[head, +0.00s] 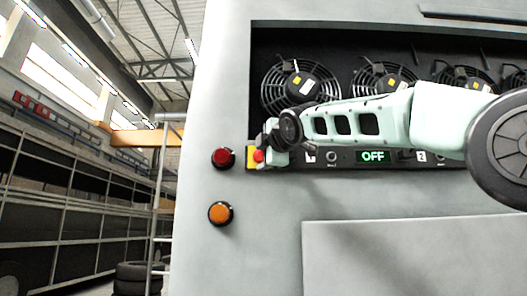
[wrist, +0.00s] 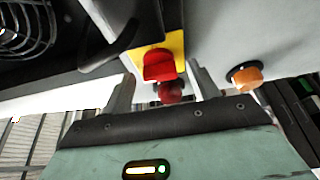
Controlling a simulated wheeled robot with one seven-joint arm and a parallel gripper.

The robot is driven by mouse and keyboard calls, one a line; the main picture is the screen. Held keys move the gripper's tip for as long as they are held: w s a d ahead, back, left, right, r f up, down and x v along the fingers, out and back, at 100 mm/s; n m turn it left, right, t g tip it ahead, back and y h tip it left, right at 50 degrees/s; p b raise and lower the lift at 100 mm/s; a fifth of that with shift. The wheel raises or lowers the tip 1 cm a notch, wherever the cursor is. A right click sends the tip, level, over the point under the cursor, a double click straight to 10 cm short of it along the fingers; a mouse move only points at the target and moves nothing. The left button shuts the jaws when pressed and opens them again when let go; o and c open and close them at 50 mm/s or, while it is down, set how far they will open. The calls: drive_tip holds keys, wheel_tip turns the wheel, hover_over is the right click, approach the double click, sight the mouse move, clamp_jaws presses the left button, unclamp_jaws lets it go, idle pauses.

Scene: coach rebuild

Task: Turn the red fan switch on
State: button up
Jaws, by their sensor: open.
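The red fan switch (head: 258,156) sits on a yellow plate (head: 250,162) at the left end of the dark control panel under the fans. In the wrist view the red switch (wrist: 159,65) shows as a knob on its yellow plate (wrist: 176,42), between the lines of my two fingers. My gripper (head: 268,146) is at the switch in the head view and hides part of the plate. In the wrist view my gripper (wrist: 162,82) is open, one finger either side of the knob. I cannot tell whether they touch it. A green display (head: 373,156) reads OFF.
A dark red round lamp (head: 223,157) and an orange lamp (head: 220,213) are on the grey wall left of the panel. Several fans (head: 300,82) sit in the recess above. A ladder (head: 160,220) and tyres (head: 135,278) stand further left.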

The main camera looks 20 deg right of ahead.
drive_tip(key=c, duration=1)
